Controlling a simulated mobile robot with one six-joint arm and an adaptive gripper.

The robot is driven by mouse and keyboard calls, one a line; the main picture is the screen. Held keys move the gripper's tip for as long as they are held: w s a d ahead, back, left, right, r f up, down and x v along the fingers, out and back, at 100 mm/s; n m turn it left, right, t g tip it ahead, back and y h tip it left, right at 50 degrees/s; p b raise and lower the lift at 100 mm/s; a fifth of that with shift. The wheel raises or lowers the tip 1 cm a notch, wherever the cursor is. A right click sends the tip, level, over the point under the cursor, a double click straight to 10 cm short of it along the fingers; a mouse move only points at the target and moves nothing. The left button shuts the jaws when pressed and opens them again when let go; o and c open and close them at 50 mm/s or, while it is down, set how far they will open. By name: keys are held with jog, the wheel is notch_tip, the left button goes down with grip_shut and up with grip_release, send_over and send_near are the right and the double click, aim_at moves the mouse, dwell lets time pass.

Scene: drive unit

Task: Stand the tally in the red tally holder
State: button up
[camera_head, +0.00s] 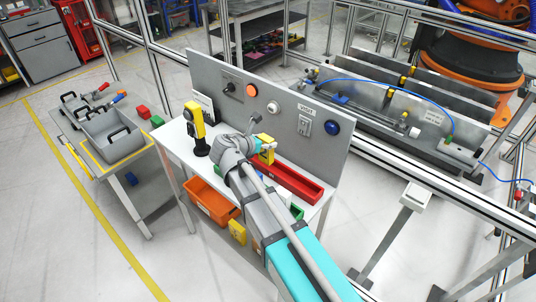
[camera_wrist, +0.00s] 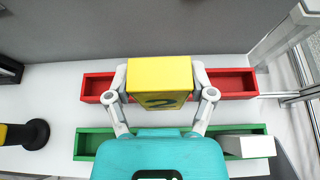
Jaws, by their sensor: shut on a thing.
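My gripper (camera_wrist: 161,76) is shut on a yellow tally with a dark "2" on its face (camera_wrist: 160,73). The tally also shows in the head view (camera_head: 267,156), partly covered by my gripper. The red tally holder, a long open trough, lies along the back of the white table (camera_head: 300,187). In the wrist view the tally covers the middle of the red holder (camera_wrist: 92,99), with empty trough on both sides. I cannot tell whether its lower end is above or inside the trough.
A green holder (camera_wrist: 88,153) lies in front of the red one, with a white block (camera_wrist: 248,147) at its right end. A grey panel (camera_head: 215,85) with buttons rises behind. A yellow-and-black post (camera_head: 194,122) stands at the table's left. An orange bin (camera_head: 208,208) sits below.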

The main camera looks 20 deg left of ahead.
jog(key=w+a+f+b, duration=0.2)
jog(key=w+f+b, duration=0.3)
jog(key=f, duration=0.1)
jog(key=shift+w+a, duration=0.2)
jog(key=shift+w, duration=0.15)
jog(key=shift+w+a+f+b, duration=0.1)
jog(key=shift+w+f+b, duration=0.1)
jog(key=shift+f+b, duration=0.85)
jog(key=shift+w+a+f+b, duration=0.1)
jog(key=shift+w+f+b, duration=0.05)
jog(key=shift+f+b, duration=0.85)
jog(key=shift+d, duration=0.1)
jog(key=o, duration=1.1)
jog(key=shift+r, duration=0.15)
